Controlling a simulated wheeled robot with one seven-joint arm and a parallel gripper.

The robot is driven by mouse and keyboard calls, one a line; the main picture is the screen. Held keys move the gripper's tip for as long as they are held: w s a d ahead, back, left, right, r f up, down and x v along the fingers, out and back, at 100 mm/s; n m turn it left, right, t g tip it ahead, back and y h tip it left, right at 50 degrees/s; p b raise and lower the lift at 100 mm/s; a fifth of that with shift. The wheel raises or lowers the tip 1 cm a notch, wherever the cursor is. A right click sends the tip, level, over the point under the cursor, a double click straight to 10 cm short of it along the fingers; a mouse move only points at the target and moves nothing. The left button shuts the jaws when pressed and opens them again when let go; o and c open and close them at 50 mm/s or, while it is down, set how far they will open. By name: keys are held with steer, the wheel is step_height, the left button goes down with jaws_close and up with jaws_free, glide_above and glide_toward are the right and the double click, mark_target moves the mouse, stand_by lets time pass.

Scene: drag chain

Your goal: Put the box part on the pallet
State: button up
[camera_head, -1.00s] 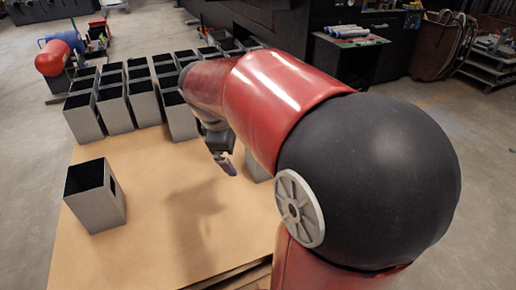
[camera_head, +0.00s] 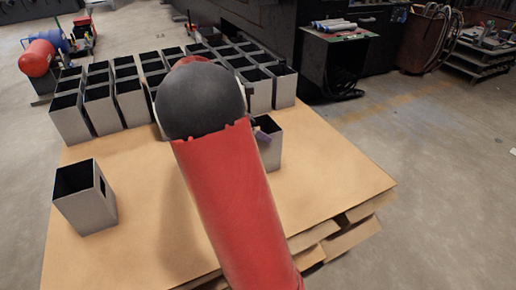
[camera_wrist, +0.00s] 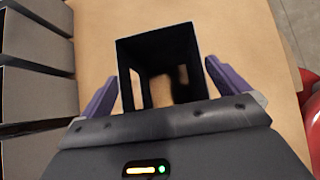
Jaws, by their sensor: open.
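A grey, open-topped box part (camera_head: 270,153) stands on the pallet (camera_head: 330,180), partly hidden behind my arm. In the wrist view the same box part (camera_wrist: 190,45) shows from above, dark inside, with an opening in its wall. My gripper (camera_wrist: 160,75) is open, with one purple finger on each side of the box. I cannot tell whether the fingers touch it. In the head view only a bit of a purple finger shows at the box's top edge. Another box (camera_head: 85,200) stands alone at the pallet's left front.
Several rows of like boxes (camera_head: 130,100) stand close together at the pallet's back. The pallet's right front is bare. A dark cabinet (camera_head: 335,60) stands at the back right.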

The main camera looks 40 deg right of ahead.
steer(key=shift+s+d+f, duration=0.1)
steer(key=shift+d+f, duration=0.35)
steer(key=shift+f, duration=0.05)
steer(key=shift+r, duration=0.15)
steer(key=c, duration=1.7)
